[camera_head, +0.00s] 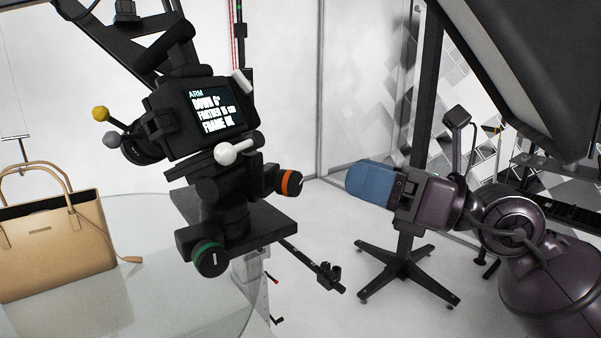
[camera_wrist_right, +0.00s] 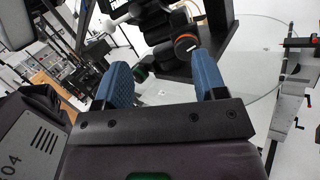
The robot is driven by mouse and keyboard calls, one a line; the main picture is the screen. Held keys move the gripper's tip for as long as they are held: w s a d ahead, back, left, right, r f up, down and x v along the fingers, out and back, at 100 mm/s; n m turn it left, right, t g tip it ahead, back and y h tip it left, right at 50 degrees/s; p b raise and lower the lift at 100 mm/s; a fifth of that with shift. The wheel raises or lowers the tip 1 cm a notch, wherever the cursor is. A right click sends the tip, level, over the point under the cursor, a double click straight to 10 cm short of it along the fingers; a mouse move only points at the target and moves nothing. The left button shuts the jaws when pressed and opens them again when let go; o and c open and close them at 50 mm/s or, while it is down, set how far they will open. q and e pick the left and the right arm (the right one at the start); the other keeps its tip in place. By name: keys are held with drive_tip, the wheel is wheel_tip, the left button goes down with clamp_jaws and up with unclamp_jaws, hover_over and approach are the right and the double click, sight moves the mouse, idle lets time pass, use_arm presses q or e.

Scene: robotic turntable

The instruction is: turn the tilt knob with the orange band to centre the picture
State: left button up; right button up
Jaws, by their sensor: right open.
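The tilt knob with the orange band (camera_head: 289,183) sticks out on the right side of the black camera head and is dark with a white mark. It also shows in the right wrist view (camera_wrist_right: 186,43), beyond the fingertips. The picture is on the camera's screen (camera_head: 217,108), whose text seems to read "ARM DOWN 6°", "FARTHER", a distance I cannot read surely, and "FRAME OK". My right gripper (camera_head: 360,182), with blue fingers, is right of the knob and apart from it. In the right wrist view its fingers (camera_wrist_right: 162,80) are spread and empty. My left gripper is not in view.
A green-banded knob (camera_head: 210,259) sits lower on the same head, and a white-tipped lever (camera_head: 236,151) is above. A tan handbag (camera_head: 58,240) stands on the glass turntable (camera_head: 150,285) at left. A black stand (camera_head: 405,265) is behind my right gripper.

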sight(299, 184)
drive_tip(key=w+a+f+h, duration=0.1)
drive_tip(key=a, duration=0.1)
drive_tip(key=w+a+f+p, duration=0.1)
drive_tip(key=w+a, duration=0.1)
drive_tip(key=a, duration=0.1)
drive_tip(key=w+a+f+h+p, duration=0.1)
drive_tip(key=w+a, duration=0.1)
drive_tip(key=a, duration=0.1)
drive_tip(key=shift+w+a+t+h, duration=0.15)
drive_tip(key=shift+w+t+h, duration=0.05)
drive_tip(key=shift+t+h, duration=0.1)
drive_tip(key=shift+w+a+p, duration=0.25)
drive_tip(key=shift+a+p, duration=0.1)
drive_tip(key=shift+a, duration=0.1)
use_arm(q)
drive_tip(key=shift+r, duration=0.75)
use_arm(e)
drive_tip(key=shift+a, duration=0.1)
drive_tip(key=shift+c, duration=0.2)
drive_tip(key=c, duration=0.9)
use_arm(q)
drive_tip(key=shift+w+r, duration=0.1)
